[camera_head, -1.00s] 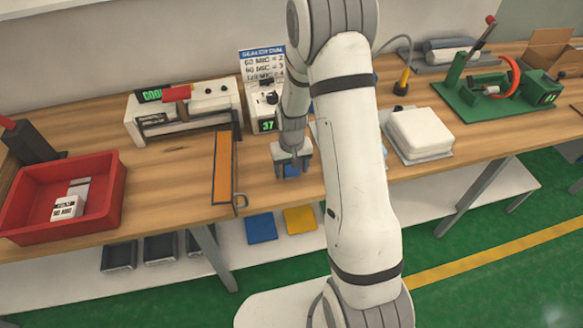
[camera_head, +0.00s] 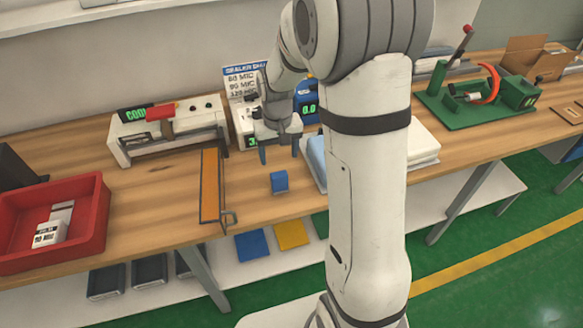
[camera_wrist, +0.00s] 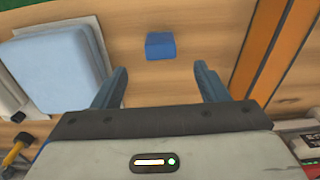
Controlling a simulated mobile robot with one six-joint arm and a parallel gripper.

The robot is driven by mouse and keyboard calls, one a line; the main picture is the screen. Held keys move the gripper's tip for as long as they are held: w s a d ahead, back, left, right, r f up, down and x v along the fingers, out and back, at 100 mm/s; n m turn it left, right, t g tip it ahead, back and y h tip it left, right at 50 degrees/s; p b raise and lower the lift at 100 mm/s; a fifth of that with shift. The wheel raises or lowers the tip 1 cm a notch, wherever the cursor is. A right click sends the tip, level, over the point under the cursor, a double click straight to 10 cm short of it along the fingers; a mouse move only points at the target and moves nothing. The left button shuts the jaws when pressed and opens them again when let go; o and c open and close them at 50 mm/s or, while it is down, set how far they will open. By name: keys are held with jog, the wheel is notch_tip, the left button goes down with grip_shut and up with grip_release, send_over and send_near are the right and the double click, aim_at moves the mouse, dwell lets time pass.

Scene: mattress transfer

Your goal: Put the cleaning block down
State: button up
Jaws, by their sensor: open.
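The cleaning block is a small blue block (camera_head: 279,181) lying on the wooden bench (camera_head: 165,215), near its front edge. In the wrist view the blue block (camera_wrist: 160,46) sits on bare wood beyond the fingertips, roughly centred between them. My gripper (camera_head: 279,155) is open and empty. It hangs above and behind the block, apart from it. In the wrist view both gripper fingers (camera_wrist: 160,80) stand wide apart with nothing between them.
An orange strip (camera_head: 210,185) lies left of the block, with a sealer (camera_head: 165,125) behind it. A red bin (camera_head: 95,225) stands far left. A pale blue pad (camera_wrist: 58,70) lies beside the block. A green rig (camera_head: 450,108) is far right.

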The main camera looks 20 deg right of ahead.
jog(key=s+r+t, duration=0.1)
jog(key=s+r, duration=0.5)
jog(key=s, duration=0.4)
jog(key=s+r+t, duration=0.2)
jog(key=s+r, duration=0.5)
jog(key=s, duration=0.3)
jog(key=shift+s+d+r, duration=0.15)
jog(key=shift+s, duration=0.2)
